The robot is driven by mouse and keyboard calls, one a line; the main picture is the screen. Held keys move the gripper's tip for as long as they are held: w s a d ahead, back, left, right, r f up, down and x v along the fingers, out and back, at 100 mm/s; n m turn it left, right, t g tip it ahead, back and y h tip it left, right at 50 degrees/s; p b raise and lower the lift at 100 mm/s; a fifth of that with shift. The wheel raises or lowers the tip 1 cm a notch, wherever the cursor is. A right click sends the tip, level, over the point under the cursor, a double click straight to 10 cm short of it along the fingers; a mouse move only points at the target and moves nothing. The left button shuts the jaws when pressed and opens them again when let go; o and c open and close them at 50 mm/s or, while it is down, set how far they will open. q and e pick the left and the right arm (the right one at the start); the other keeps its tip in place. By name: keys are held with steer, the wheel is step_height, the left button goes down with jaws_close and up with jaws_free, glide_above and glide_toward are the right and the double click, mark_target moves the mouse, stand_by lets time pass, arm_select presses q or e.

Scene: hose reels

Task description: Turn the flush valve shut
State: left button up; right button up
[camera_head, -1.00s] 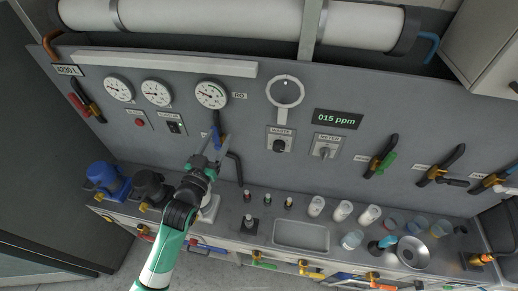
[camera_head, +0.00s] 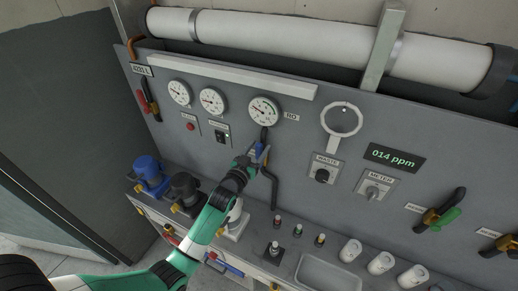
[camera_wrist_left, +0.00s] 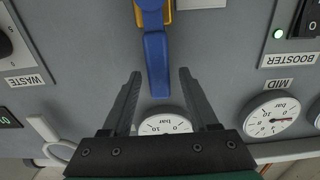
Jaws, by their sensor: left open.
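A valve with a blue lever (camera_head: 259,151) is on the grey panel below the RO gauge (camera_head: 263,110). No label for it can be read, so I cannot tell by name that it is the flush valve. In the left wrist view, upside down, the blue lever (camera_wrist_left: 156,65) hangs along the panel from a yellow valve body (camera_wrist_left: 168,15). My left gripper (camera_head: 253,160) is at the lever. Its dark fingers (camera_wrist_left: 158,78) are open, one on each side of the lever's free end, with gaps showing. My right gripper is not in view.
A black pipe (camera_head: 273,185) runs down beside the gripper. WASTE (camera_head: 322,175) and METER (camera_head: 372,192) knobs are to the right; the display (camera_head: 394,158) reads 014 ppm. Small bottles and white cups (camera_head: 350,250) stand on the counter. A green-handled valve (camera_head: 445,218) is further right.

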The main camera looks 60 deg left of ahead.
arm_select(q)
steer(key=shift+w+a, duration=0.15)
steer(key=shift+w, duration=0.1)
steer(key=shift+c, duration=0.3)
jaws_close()
stand_by(1.0)
